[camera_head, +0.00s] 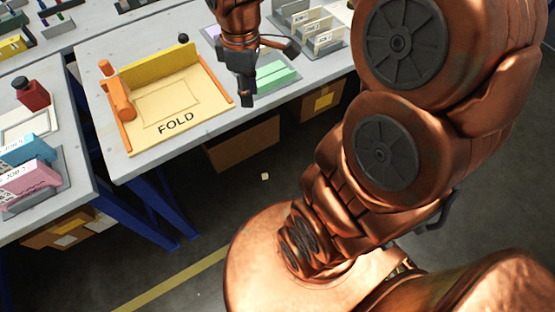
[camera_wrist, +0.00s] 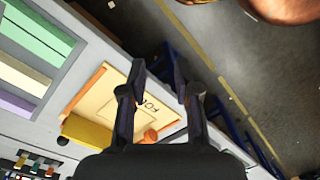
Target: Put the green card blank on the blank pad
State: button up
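Green card blanks (camera_head: 279,78) lie flat on a grey tray near the table's front edge, to the right of my gripper (camera_head: 246,92) in the head view. Green also shows at the upper left of the wrist view (camera_wrist: 36,37), beside pale yellow and lavender blanks. My gripper is above the table between the FOLD fixture and the green blanks. In the wrist view its two black fingers (camera_wrist: 157,78) are apart with nothing between them. The FOLD fixture (camera_head: 196,112) has an outlined rectangle on its bed; I cannot tell which surface is the blank pad.
An orange roller (camera_head: 117,97) and a yellow back wall (camera_head: 160,63) stand on the fixture. A card rack (camera_head: 318,38) is at the back right. Cardboard boxes sit underneath.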

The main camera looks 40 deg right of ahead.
jog(key=s+a+m, duration=0.2)
jog(key=s+m, duration=0.2)
jog(key=s, duration=0.4)
jog(key=s+a+f+m+g, duration=0.1)
jog(key=s+a+m, duration=0.2)
jog(key=s, duration=0.6)
jog(key=shift+f+m, duration=0.3)
jog(key=shift+m, duration=0.7)
jog(key=shift+a, duration=0.1)
jog(key=shift+r+p, duration=0.35)
